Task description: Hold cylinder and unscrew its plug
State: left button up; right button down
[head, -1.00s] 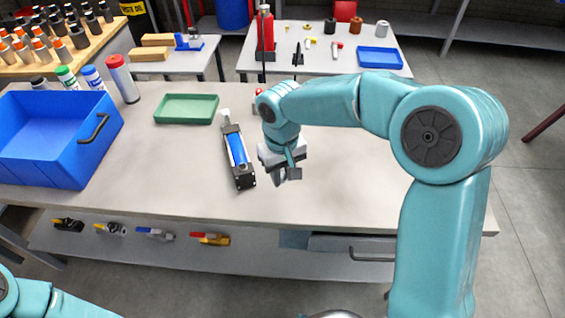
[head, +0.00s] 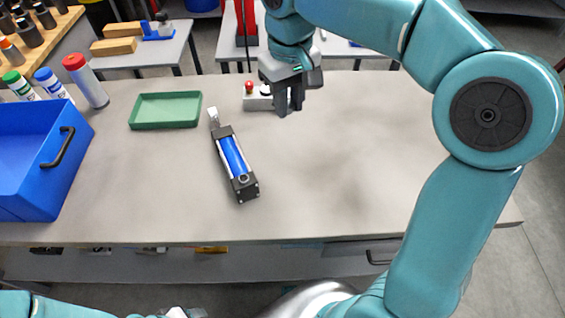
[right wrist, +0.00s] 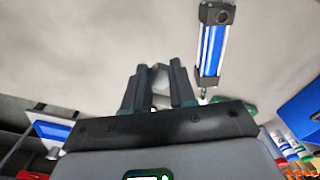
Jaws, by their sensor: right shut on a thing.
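The cylinder (head: 235,160), with a blue barrel and black end blocks, lies on the grey bench, its pale rod end pointing away from me. A dark round port shows in its near block. The cylinder also appears at the upper right of the right wrist view (right wrist: 211,50). My right gripper (head: 289,108) is above the bench, right of the cylinder and apart from it. In the right wrist view its fingers (right wrist: 159,75) are shut on a small grey hexagonal piece (right wrist: 160,99), which looks like the plug. My left gripper is out of view; only part of that arm shows.
A green tray (head: 166,123) lies left of the cylinder, and a blue bin (head: 38,205) stands at the left edge. The bench's middle and right are clear.

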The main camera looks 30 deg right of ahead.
jog(key=b, duration=0.2)
send_over(288, 170)
notch_tip(288, 170, down, 15)
jog(key=shift+r, duration=0.1)
notch_tip(288, 170, down, 4)
jog(key=shift+s+f, duration=0.1)
jog(key=shift+f, duration=0.4)
jog(key=shift+r, duration=0.1)
jog(key=shift+b, duration=0.3)
jog(key=c, duration=0.9)
grip_release()
jog(key=shift+f, duration=0.2)
jog(key=shift+r, duration=0.1)
